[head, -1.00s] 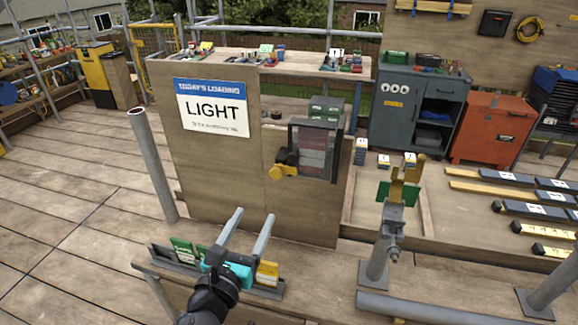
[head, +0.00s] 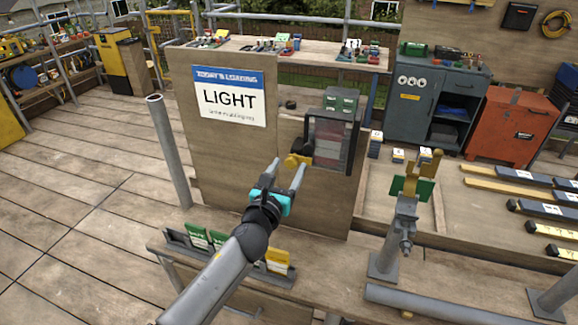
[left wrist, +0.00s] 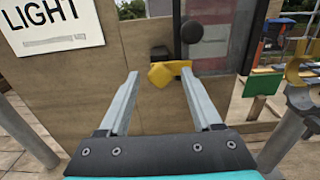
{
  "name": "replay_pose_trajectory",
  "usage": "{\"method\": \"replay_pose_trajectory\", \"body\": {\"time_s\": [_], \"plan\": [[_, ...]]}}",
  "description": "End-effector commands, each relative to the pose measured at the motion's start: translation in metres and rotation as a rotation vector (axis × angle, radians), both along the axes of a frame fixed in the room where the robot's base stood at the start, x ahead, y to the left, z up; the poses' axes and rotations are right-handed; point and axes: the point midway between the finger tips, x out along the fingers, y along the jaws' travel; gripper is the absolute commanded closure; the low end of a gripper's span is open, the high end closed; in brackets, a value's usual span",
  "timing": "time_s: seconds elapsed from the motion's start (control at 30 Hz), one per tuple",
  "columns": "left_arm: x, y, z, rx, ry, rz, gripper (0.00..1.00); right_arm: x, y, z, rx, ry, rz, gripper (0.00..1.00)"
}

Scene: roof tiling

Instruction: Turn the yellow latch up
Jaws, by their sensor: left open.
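The yellow latch (head: 297,160) sits on the wooden board, at the lower left of a dark-framed window, with a black piece behind it. In the left wrist view the latch (left wrist: 165,74) lies roughly level, its broad end to the left. My left gripper (head: 289,165) is open and empty, its two grey fingers pointing at the board. In the left wrist view the latch shows between the fingertips (left wrist: 159,74); I cannot tell whether they touch it. A black round knob (left wrist: 191,31) is just above it. My right gripper is not in view.
A dark-framed window (head: 334,142) is beside the latch. A LIGHT sign (head: 229,98) hangs on the board to the left. Below, a rack (head: 180,246) holds green and yellow cards. A metal post with a green plate (head: 425,190) stands at right.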

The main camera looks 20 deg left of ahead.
Motion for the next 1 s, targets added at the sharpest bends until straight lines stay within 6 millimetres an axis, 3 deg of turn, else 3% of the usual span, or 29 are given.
{"method": "replay_pose_trajectory", "body": {"time_s": [0.2, 0.5, 1.0], "plan": [[0.0125, -0.0002, -0.0001, 0.000, 0.000, 0.001, 0.34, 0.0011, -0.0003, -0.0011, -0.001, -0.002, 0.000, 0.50], [0.0135, -0.0003, 0.0001, 0.000, 0.000, 0.001, 0.35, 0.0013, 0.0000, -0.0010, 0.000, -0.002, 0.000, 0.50], [0.0132, -0.0002, 0.0000, 0.000, 0.000, 0.000, 0.92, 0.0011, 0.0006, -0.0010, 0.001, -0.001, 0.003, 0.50]]}}
